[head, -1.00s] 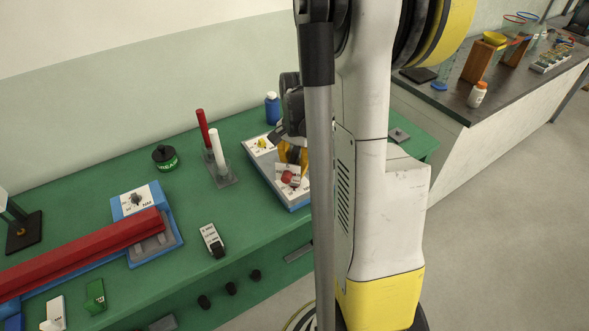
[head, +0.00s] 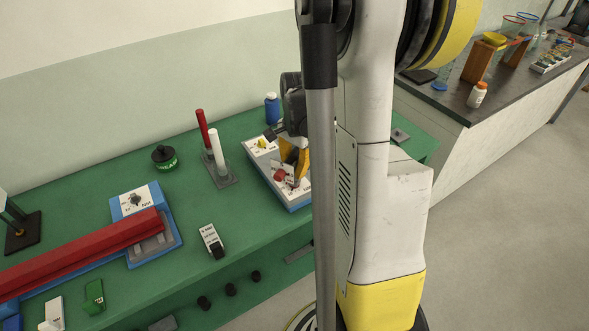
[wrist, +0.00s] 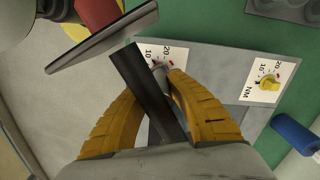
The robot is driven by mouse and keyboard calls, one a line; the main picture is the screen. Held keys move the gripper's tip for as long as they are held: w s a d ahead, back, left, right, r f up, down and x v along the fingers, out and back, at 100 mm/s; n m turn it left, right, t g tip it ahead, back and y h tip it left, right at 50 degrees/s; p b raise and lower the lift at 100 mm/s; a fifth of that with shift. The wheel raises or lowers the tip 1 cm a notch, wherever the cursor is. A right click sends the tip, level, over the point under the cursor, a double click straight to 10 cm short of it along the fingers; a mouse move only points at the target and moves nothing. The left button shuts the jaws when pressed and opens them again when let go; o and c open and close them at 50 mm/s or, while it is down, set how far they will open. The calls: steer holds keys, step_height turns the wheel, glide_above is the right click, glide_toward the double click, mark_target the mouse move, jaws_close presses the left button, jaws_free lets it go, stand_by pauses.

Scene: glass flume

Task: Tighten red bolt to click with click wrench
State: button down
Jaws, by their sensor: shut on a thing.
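My gripper (head: 294,172) is over the near end of the grey-and-blue torque block. In the wrist view my gripper (wrist: 158,75) has its yellow fingers shut around a dark bar (wrist: 150,85), which I take as the click wrench. A red piece (head: 279,175), seemingly the red bolt, shows just left of the fingertips. In the wrist view a red cylinder (wrist: 97,12) and a dark flat plate (wrist: 100,42) are at the upper left. I cannot tell how wrench and bolt fit together.
Red and white rods (head: 217,150) stand left of the block on the green bench (head: 190,225). A blue bottle (head: 272,108) is behind it. A small black-and-white device (head: 211,240) lies front left. My arm and column hide the block's right side.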

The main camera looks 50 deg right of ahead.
mark_target(295, 151)
steer(key=shift+n, duration=0.3)
steer(key=shift+r, duration=0.2)
steer(key=shift+r+p, duration=1.85)
steer(key=shift+r, duration=0.5)
